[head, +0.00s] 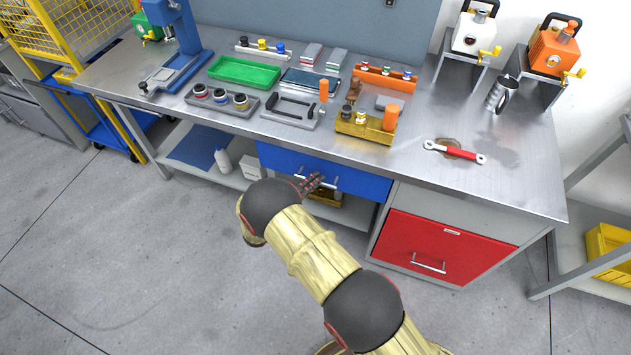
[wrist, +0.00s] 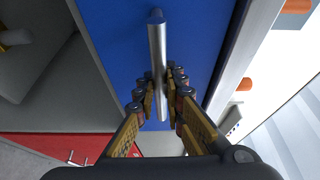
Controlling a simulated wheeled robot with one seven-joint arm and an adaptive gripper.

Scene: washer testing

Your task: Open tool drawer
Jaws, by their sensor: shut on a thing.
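The blue drawer (head: 358,183) hangs under the workbench top, and its front fills the middle of the wrist view (wrist: 200,40). It has a silver bar handle (wrist: 157,40). My gripper (head: 309,184) is at this handle. In the wrist view my gripper's fingers (wrist: 161,88) lie on both sides of the bar and are shut on it. The drawer front looks about flush with the bench edge in the head view; my arm hides part of what is below it.
A red drawer (head: 430,245) with its own handle sits in the cabinet at the right. The workbench top (head: 480,185) carries several trays, tools and a red wrench (head: 455,151). A lower shelf (head: 205,165) holds a white bottle (head: 223,160). The floor in front is clear.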

